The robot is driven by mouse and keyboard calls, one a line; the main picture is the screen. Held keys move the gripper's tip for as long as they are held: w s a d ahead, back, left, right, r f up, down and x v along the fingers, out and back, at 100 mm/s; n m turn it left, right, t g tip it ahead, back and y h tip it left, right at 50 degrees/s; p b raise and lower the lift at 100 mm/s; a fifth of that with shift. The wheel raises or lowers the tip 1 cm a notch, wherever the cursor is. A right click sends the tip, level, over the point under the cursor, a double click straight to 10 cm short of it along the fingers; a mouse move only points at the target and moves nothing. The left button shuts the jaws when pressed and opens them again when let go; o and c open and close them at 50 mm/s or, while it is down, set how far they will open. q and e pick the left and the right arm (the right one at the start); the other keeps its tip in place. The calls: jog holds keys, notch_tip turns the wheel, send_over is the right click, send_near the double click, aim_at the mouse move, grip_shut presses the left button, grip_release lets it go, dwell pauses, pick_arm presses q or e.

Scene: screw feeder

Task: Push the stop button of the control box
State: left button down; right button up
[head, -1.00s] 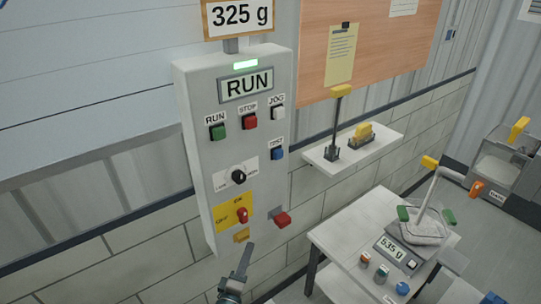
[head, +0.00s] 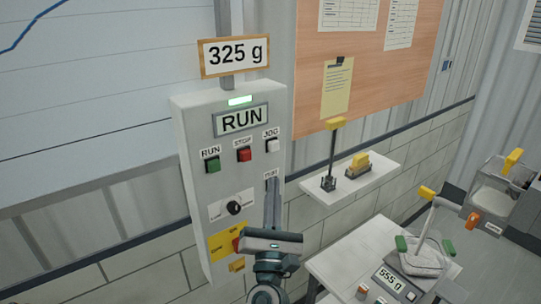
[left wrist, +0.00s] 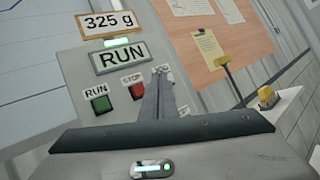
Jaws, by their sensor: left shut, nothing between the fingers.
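The grey control box (head: 187,140) hangs on the wall, with a lit green lamp and a display reading RUN (head: 241,119). Its red stop button (head: 244,155) sits between the green run button (head: 213,165) and the white jog button (head: 272,146). My left gripper (head: 272,184) is shut and empty in front of the box, its fingers pointing up, lower right of the stop button in the head view. In the left wrist view the fingertips (left wrist: 162,76) appear just right of the stop button (left wrist: 136,91). The test button is hidden behind the fingers. My right gripper is out of view.
A black knob (head: 234,208) and a partly hidden yellow switch plate (head: 222,245) are lower on the box. A small white shelf (head: 350,185) is to its right. A table (head: 335,262) with a scale (head: 395,281) stands at lower right.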

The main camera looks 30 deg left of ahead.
pick_arm(q)
jog(key=shift+s+d+r+n, duration=0.1)
jog(key=shift+d+r+n, duration=0.1)
jog(key=shift+r+n, duration=0.2)
jog(key=shift+s+d+r+n, duration=0.15)
jog(key=shift+r+n, duration=0.15)
jog(key=shift+r, duration=0.2)
jog(key=shift+w+a, duration=0.1)
jog(key=shift+w, duration=0.05)
send_near(251, 152)
jog(key=shift+w+a+r, duration=0.2)
jog(key=shift+w+r, duration=0.5)
jog(key=shift+w, duration=0.25)
jog(key=shift+w+a+r, duration=0.25)
jog(key=shift+w+r, duration=0.5)
jog(key=shift+w, duration=0.2)
jog(key=shift+w+a, duration=0.1)
jog(key=shift+a, duration=0.05)
dwell(0.5)
jog(key=shift+w+a, duration=0.1)
jog(key=shift+a, duration=0.1)
jog(key=shift+w+a, duration=0.2)
jog(key=shift+a, duration=0.3)
dwell(1.0)
jog(key=shift+d, duration=0.1)
dwell(0.5)
jog(key=shift+s+d, duration=0.4)
jog(key=shift+d, duration=0.35)
